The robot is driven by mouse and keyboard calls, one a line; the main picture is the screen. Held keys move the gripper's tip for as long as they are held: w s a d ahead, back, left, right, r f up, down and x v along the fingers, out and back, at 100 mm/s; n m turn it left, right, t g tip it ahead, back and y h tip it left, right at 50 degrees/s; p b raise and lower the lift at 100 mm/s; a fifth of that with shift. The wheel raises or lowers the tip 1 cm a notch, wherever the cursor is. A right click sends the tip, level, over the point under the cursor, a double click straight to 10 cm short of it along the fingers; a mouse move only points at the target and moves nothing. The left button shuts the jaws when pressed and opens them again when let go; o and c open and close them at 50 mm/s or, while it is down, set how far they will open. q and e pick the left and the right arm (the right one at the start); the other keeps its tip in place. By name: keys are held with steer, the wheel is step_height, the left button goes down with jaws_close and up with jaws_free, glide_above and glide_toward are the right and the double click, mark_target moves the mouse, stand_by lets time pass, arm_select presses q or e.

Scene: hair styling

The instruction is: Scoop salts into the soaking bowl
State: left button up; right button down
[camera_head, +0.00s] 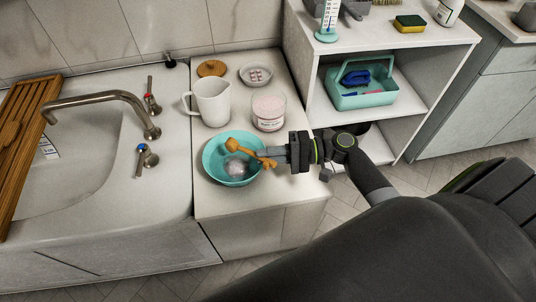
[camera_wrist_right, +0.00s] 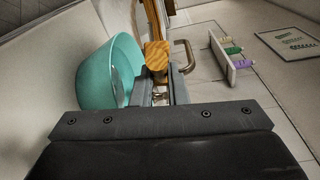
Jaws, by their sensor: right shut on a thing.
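The teal soaking bowl (camera_head: 210,165) stands at the front of the white counter, with a greyish round patch or object inside that I cannot identify. It also shows at the left in the right wrist view (camera_wrist_right: 100,78). My right gripper (camera_head: 273,152) is shut on a wooden scoop (camera_head: 250,153), just right of the bowl. The scoop reaches left over the bowl, and its handle shows between the fingers in the wrist view (camera_wrist_right: 157,55). Whether the scoop holds salts is unclear. The salt jar (camera_head: 268,108), clear with pinkish contents and a label, stands open behind the bowl. My left gripper is not in view.
A white pitcher (camera_head: 212,102) stands behind the bowl. A round wooden lid (camera_head: 212,68) and a small dish (camera_head: 245,80) lie at the back. The sink with its faucet (camera_head: 110,97) is left; a shelf with a teal caddy (camera_head: 362,99) is right.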

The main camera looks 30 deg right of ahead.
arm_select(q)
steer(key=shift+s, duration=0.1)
